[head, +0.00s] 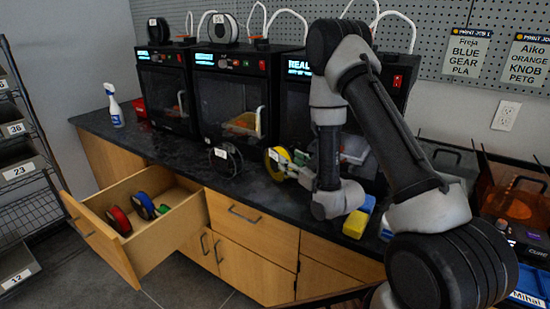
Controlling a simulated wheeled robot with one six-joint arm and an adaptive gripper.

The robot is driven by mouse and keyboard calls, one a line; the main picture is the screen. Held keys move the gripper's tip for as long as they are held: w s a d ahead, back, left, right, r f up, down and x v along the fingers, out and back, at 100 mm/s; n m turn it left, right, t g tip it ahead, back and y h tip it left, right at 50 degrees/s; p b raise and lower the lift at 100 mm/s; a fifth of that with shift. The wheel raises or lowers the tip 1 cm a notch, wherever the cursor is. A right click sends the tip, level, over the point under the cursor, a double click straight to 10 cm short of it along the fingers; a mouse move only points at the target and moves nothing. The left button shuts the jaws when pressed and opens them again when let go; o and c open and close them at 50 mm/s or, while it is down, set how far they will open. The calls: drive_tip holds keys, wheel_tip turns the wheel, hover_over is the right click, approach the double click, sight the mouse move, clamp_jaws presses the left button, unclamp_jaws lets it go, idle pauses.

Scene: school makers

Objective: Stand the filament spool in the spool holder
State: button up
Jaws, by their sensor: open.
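A yellow filament spool (272,166) with a white label stands upright on the dark bench in front of the printers. My gripper (289,168) reaches in from the right, right at this spool, with its jaws open; whether the fingers touch the spool is too small to tell. A black spool (235,160) with a white label stands on the bench to the left of the yellow one. More spools sit on top of the printers, one black (158,31) and one pale with a dark rim (222,28). I cannot clearly make out which item is the spool holder.
An open drawer (86,226) holds a red spool (119,220) and blue ones (143,205). Boxy printers (232,110) line the bench back. A spray bottle (115,108) stands left. A yellow block (355,224) lies near the front edge. The bench's left front is clear.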

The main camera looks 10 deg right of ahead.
sight(279, 151)
drive_tip(key=shift+w, duration=0.65)
drive_tip(key=x, duration=0.7)
drive_tip(key=shift+w+f, duration=0.1)
drive_tip(key=shift+w, duration=0.35)
clamp_jaws()
